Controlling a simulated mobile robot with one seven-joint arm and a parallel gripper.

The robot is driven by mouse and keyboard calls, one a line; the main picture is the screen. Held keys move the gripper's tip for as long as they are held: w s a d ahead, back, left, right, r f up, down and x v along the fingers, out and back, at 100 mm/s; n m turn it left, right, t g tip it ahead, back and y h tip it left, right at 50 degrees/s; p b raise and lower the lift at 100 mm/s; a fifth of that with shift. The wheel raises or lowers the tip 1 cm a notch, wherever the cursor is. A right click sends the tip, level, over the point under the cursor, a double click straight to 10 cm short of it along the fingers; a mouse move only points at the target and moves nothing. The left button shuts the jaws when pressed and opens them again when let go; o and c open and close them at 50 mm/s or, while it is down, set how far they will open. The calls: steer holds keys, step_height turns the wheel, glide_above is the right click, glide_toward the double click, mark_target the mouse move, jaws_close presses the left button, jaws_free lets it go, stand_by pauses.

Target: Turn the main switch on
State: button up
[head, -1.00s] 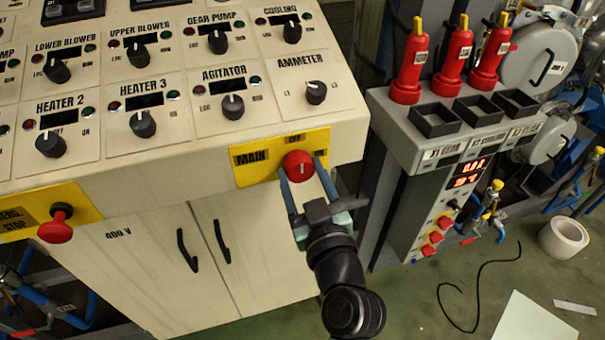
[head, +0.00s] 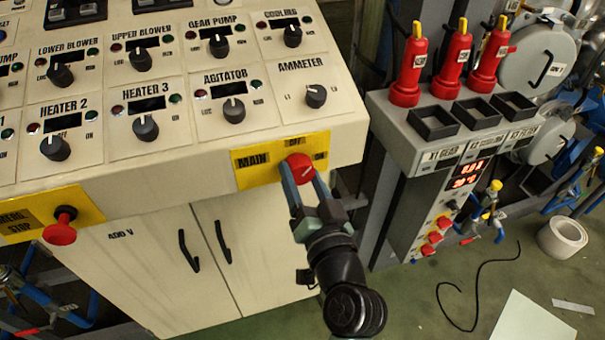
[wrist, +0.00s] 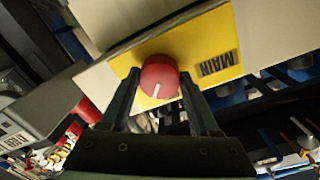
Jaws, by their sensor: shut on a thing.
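The main switch is a round red knob (head: 299,167) on a yellow plate (head: 252,175) marked MAIN, on the front edge of the control panel. Its pale pointer mark leans toward the upper right in the head view. My gripper (head: 302,176) reaches up from below, shut on the knob with one blue-grey finger on each side. In the wrist view the red knob (wrist: 159,72) sits between the fingertips (wrist: 159,80), its white mark facing down toward my gripper. The wrist looks rolled relative to the panel. The small labels around the knob are partly hidden or unreadable.
A red emergency stop button (head: 60,232) is on the panel edge at the left. Several black knobs cover the panel top. A grey unit (head: 440,180) with red handsets (head: 408,75) stands close on the right. Cabinet doors (head: 200,260) are below.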

steer(key=m+p, duration=0.1)
steer(key=m, duration=0.3)
steer(key=shift+r, duration=0.1)
steer(key=m+p, duration=0.2)
steer(key=m, duration=0.3)
steer(key=shift+y, duration=0.3)
stand_by(0.4)
steer(key=o, duration=1.4)
steer(key=shift+c, duration=0.2)
steer(key=shift+d, duration=0.1)
steer(key=b+v, duration=0.3)
steer(key=v, duration=1)
